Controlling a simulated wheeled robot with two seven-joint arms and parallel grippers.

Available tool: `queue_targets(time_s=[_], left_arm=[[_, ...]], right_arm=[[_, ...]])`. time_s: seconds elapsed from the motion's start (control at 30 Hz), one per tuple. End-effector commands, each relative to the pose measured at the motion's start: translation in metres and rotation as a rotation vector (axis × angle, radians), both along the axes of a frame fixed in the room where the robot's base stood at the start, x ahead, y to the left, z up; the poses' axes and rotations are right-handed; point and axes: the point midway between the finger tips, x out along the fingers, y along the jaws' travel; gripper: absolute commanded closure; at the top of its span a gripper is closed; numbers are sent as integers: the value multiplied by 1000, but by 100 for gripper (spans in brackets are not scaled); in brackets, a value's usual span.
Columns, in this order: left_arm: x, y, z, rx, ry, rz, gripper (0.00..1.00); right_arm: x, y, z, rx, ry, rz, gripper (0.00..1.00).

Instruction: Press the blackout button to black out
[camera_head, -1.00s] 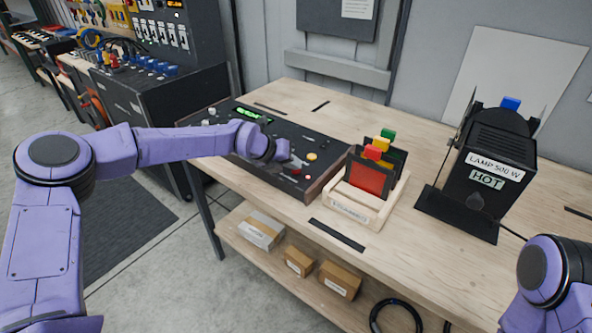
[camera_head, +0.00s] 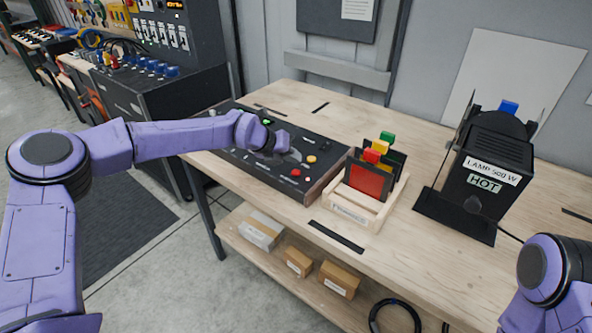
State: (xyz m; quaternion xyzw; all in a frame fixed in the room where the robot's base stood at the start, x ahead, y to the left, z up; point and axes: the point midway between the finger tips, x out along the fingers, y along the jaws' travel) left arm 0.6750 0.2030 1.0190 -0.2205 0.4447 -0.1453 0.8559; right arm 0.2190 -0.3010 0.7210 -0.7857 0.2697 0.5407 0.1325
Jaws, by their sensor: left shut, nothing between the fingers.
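The black control panel (camera_head: 326,152) lies on the wooden bench. On its right part are a red button (camera_head: 296,173) and an orange-yellow button (camera_head: 311,159). Their labels are too small to read, so I cannot tell which is the blackout button. My left gripper (camera_head: 293,153) is shut and empty, over the panel just behind the red button and left of the yellow one. It appears apart from both. My left forearm hides part of the panel's far left. My right gripper is out of view; only a link of that arm shows at the lower right.
A wooden rack (camera_head: 350,213) with coloured filter frames stands right of the panel. A black lamp (camera_head: 480,170) marked HOT stands farther right. Boxes (camera_head: 339,280) lie on the lower shelf. The bench behind the panel is mostly clear.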

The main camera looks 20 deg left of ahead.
Motion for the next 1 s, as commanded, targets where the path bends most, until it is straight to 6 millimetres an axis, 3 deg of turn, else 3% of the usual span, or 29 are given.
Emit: queue_targets(time_s=[0.3, 1.0], left_arm=[[0, 0, 33, -1, 0, 1, 100], [0, 0, 33, -1, 0, 1, 100]], right_arm=[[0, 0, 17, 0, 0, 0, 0], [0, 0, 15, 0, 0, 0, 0]])
